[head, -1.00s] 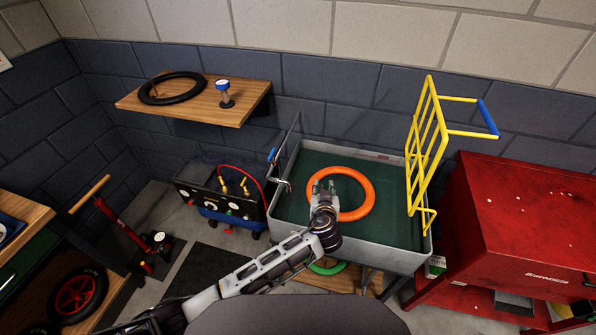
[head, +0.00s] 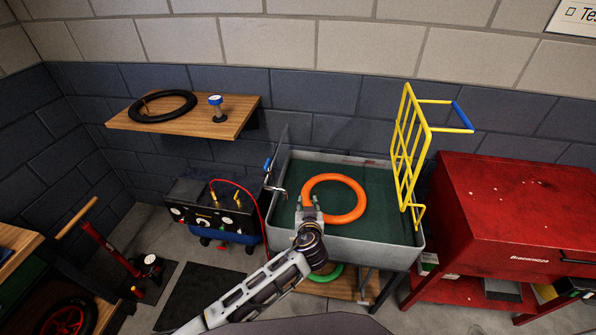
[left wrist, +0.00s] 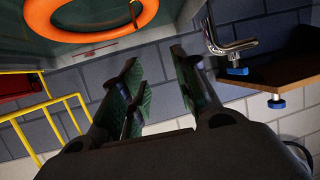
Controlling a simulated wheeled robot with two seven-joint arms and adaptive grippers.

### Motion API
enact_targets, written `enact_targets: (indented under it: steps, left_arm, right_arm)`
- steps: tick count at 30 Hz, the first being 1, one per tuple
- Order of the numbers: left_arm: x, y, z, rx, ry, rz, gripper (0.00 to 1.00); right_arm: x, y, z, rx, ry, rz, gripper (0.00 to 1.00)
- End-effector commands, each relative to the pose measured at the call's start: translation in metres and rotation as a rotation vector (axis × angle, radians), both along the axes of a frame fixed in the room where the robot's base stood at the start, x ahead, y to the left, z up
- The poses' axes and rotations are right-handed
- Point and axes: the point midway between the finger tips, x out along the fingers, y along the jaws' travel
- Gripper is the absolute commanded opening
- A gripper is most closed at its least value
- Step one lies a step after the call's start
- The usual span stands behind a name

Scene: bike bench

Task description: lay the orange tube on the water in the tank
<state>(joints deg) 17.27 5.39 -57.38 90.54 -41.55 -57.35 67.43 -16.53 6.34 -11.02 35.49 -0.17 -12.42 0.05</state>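The orange tube (head: 335,178) lies flat inside the grey tank (head: 375,252), over the dark green water surface (head: 385,222). It also shows in the left wrist view (left wrist: 95,36), beyond the fingertips and apart from them. My left gripper (head: 309,208) is at the tube's front left in the head view. In the left wrist view its fingers (left wrist: 155,80) are apart with nothing between them. My right gripper is in neither view.
A yellow rack (head: 408,150) with a blue handle stands at the tank's right end. A tap (head: 276,188) is at its left. A wooden shelf (head: 190,126) holds a black tyre (head: 162,106). A red cabinet (head: 510,215) stands to the right.

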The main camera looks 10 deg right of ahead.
Motion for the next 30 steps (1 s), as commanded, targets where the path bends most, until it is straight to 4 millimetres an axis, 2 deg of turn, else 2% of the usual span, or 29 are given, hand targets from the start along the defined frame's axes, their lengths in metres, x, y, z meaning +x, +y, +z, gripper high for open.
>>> enact_targets:
  steps: [6,14,21,30]
  left_arm:
    - [-0.001,-0.010,0.004,-0.002,0.000,-0.048,0.31]
    - [-0.003,-0.022,0.019,-0.002,-0.001,-0.091,0.31]
    - [-0.002,-0.031,0.047,-0.003,-0.002,-0.124,0.31]
    - [0.005,-0.027,0.081,-0.001,-0.002,-0.140,0.31]
  right_arm:
    - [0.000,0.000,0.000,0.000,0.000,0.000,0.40]
    - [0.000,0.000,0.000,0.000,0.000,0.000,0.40]
    - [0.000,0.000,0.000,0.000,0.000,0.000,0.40]
    - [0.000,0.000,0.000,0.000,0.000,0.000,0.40]
